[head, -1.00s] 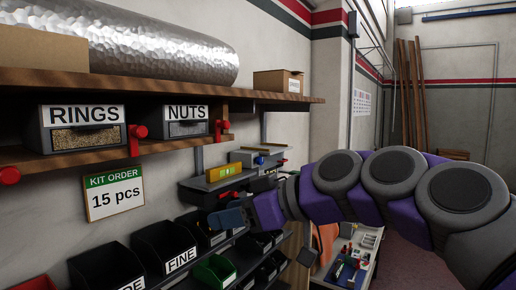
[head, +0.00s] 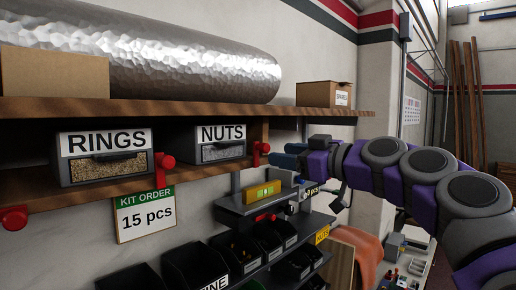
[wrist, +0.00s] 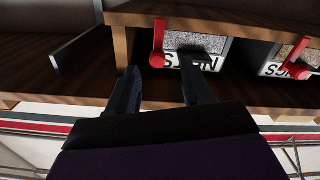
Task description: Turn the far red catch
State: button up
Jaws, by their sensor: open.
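The far red catch (head: 262,148) is at the right end of the NUTS drawer (head: 219,143), under the wooden shelf. It has a round knob at the top with an arm hanging down. In the wrist view, which is upside down, this catch (wrist: 158,42) lies between my two fingertips in the picture, beyond them. My gripper (head: 283,158) is open and empty, level with the catch and just to its right. The wrist view shows the fingers of my gripper (wrist: 160,66) spread apart. I cannot tell any contact.
A second red catch (head: 163,172) sits between the NUTS and RINGS drawers (head: 104,160), and a third (head: 14,217) at far left. A shelf edge (head: 190,106) runs above. Black bins (head: 195,262) and a small shelf with a yellow level (head: 262,191) are below.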

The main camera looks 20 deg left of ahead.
aim_at(269, 149)
jog(key=shift+p+x, duration=0.3)
jog(key=shift+x, duration=0.85)
jog(key=shift+w+a+r+p, duration=0.3)
jog(key=shift+w+a+p, duration=0.1)
jog(key=shift+w+a, duration=0.35)
jog(key=a, duration=0.4)
jog(key=shift+w+a+f, duration=0.25)
jog(key=shift+w+f, duration=0.05)
jog(key=shift+w, duration=0.1)
jog(key=shift+d+r, duration=0.1)
jog(key=shift+d, duration=0.25)
jog(key=shift+d+r, duration=0.1)
jog(key=shift+d, duration=0.65)
jog(key=shift+c, duration=1.3)
jog(key=shift+d, duration=0.2)
jog(key=c, duration=0.3)
jog(key=shift+s+a, duration=0.1)
jog(key=shift+a, duration=0.1)
grip_shut()
